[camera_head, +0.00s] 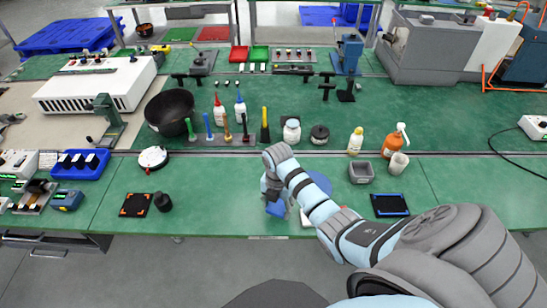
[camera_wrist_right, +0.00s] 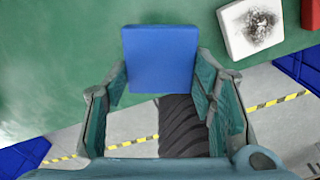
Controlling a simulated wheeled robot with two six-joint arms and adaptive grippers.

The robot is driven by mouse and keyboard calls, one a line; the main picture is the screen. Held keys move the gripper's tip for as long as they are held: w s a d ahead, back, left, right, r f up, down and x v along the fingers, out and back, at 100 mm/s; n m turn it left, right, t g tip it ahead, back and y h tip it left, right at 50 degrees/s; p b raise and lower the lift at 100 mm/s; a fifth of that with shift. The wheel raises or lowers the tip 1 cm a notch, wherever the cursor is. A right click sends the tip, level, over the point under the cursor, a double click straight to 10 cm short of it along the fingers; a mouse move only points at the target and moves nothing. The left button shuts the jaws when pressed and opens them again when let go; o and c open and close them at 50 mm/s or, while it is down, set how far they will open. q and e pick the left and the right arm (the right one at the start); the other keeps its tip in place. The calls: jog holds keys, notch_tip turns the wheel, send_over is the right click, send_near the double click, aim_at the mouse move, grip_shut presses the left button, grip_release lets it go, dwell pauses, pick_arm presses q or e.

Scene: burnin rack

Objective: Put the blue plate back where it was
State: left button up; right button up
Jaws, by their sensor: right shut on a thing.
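The blue plate (camera_wrist_right: 160,58) is between the fingers of my right gripper (camera_wrist_right: 160,85) in the right wrist view. In the head view a little of the blue plate (camera_head: 276,209) shows below my right gripper (camera_head: 275,192), close to the front edge of the green table. The gripper is shut on the plate. Whether the plate touches the table is hard to tell. A black square with a blue outline (camera_head: 390,205) lies empty at the right. A black square with an orange outline (camera_head: 135,205) lies at the left. My left gripper is not in view.
A white block with a dark smudge (camera_wrist_right: 253,27) and a red thing (camera_wrist_right: 311,12) are near the gripper. A grey square bin (camera_head: 361,173) stands right of the arm.

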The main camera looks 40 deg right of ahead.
aim_at(277, 208)
notch_tip(277, 208, down, 5)
jog(key=b, duration=0.4)
jog(key=shift+s+r, duration=0.1)
jog(key=shift+r, duration=0.4)
jog(key=shift+c, duration=0.6)
jog(key=shift+f, duration=0.15)
jog(key=o, duration=1.4)
jog(key=shift+c, duration=0.2)
notch_tip(277, 208, up, 12)
jog(key=p, duration=0.2)
jog(key=shift+r+p, duration=0.25)
jog(key=shift+p, duration=0.15)
